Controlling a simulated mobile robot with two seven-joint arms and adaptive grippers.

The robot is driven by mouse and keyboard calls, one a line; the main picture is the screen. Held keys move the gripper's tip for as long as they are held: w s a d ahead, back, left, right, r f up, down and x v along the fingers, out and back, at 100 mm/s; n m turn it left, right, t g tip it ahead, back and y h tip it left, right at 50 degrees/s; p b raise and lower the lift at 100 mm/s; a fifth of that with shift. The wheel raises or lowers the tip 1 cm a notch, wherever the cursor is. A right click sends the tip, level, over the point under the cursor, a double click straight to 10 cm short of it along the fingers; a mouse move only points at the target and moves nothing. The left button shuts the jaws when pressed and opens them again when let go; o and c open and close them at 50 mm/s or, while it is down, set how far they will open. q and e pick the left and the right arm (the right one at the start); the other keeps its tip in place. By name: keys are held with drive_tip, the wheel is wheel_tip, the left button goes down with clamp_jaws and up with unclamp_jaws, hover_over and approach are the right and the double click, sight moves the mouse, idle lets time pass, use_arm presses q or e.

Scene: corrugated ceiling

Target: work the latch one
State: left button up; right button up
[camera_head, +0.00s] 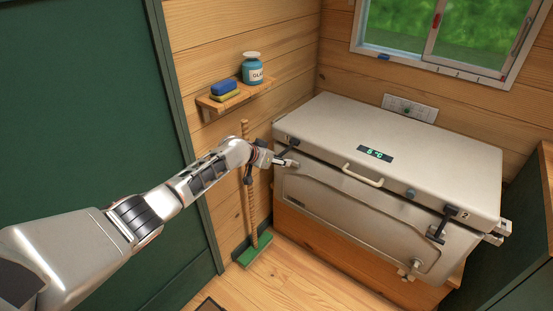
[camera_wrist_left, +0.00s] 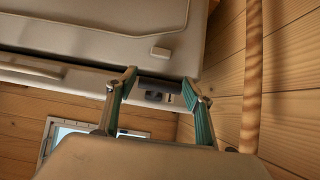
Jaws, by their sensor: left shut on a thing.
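A pale chest (camera_head: 400,150) with a closed lid stands against the back wall. Latch one (camera_head: 291,147), a dark lever marked 1, sits at its left front corner. My left gripper (camera_head: 280,160) is at this latch. In the left wrist view, its two greenish fingers (camera_wrist_left: 160,84) are on either side of the dark latch bar (camera_wrist_left: 160,83), shut on it. Part of the latch is hidden by the gripper in the head view. Latch two (camera_head: 440,224), dark and marked 2, is at the right front. My right gripper is in neither view.
A broom (camera_head: 247,190) leans on the wall left of the chest, close to my left wrist. A wall shelf (camera_head: 231,101) above holds a bottle (camera_head: 252,68) and sponges (camera_head: 224,91). A lid handle (camera_head: 362,175) sticks out in front. Floor before the chest is clear.

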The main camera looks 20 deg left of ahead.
use_arm(q)
drive_tip(key=shift+w+r, duration=0.25)
drive_tip(key=shift+r, duration=0.2)
drive_tip(key=o, duration=1.4)
drive_tip(key=shift+o, duration=1)
drive_tip(key=shift+s+f, duration=0.1)
drive_tip(key=shift+f, duration=0.15)
drive_tip(key=v, duration=1.2)
